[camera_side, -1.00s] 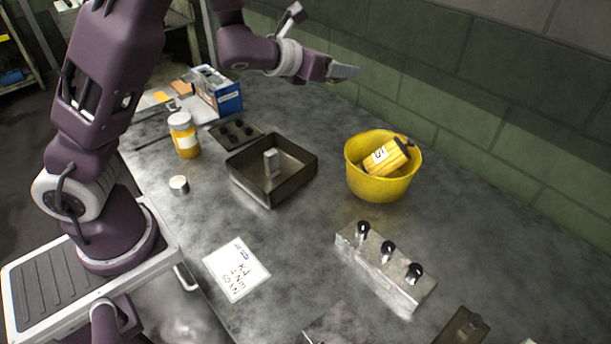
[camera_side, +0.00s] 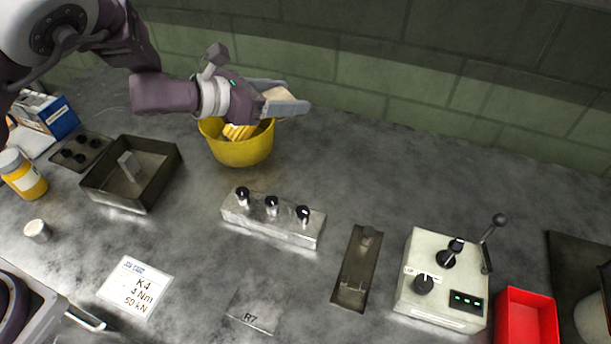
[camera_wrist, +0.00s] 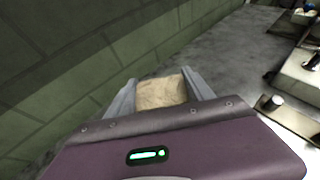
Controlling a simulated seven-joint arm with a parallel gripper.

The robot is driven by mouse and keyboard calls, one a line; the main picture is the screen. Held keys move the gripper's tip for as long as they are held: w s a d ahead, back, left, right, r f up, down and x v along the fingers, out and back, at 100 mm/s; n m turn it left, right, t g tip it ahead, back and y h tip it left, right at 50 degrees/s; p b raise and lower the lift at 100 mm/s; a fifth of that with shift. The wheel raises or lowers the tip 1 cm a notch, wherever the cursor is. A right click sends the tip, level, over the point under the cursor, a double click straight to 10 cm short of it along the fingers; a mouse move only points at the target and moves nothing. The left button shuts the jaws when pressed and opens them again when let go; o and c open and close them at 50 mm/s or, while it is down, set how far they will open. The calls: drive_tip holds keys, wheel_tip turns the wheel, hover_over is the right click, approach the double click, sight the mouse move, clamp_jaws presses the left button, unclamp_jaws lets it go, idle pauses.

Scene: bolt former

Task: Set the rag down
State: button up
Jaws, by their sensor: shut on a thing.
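My gripper (camera_side: 284,98) is shut on the rag (camera_side: 274,94), a beige folded cloth held between the two grey fingers. The rag also shows in the wrist view (camera_wrist: 162,92), filling the gap between the fingers. My gripper holds it in the air in front of the green wall, above and just right of the yellow bucket (camera_side: 240,152) in the side view. My wrist hides part of the bucket's rim and the yellow item (camera_side: 238,131) inside it.
A metal block with several black knobs (camera_side: 272,218) stands in front of the bucket. A dark open tray (camera_side: 130,190) is at left. A control box (camera_side: 440,280) with a lever and a red bin (camera_side: 527,318) are at right. The table behind the control box is clear.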

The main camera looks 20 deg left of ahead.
drive_tip(key=shift+m+g+h, duration=0.7)
drive_tip(key=shift+m+h, duration=0.1)
drive_tip(key=shift+m, duration=0.1)
drive_tip(key=d+f, duration=0.2)
drive_tip(key=f, duration=0.2)
drive_tip(key=s+d+f, duration=0.1)
drive_tip(key=d+f, duration=0.1)
drive_tip(key=f, duration=0.3)
drive_tip(key=d+f, duration=0.2)
drive_tip(key=f, duration=0.2)
drive_tip(key=shift+s+f, duration=0.15)
drive_tip(key=shift+s, duration=0.05)
drive_tip(key=shift+f, duration=0.25)
drive_tip(key=shift+f, duration=0.35)
drive_tip(key=o, duration=1.3)
drive_tip(key=shift+r, duration=0.1)
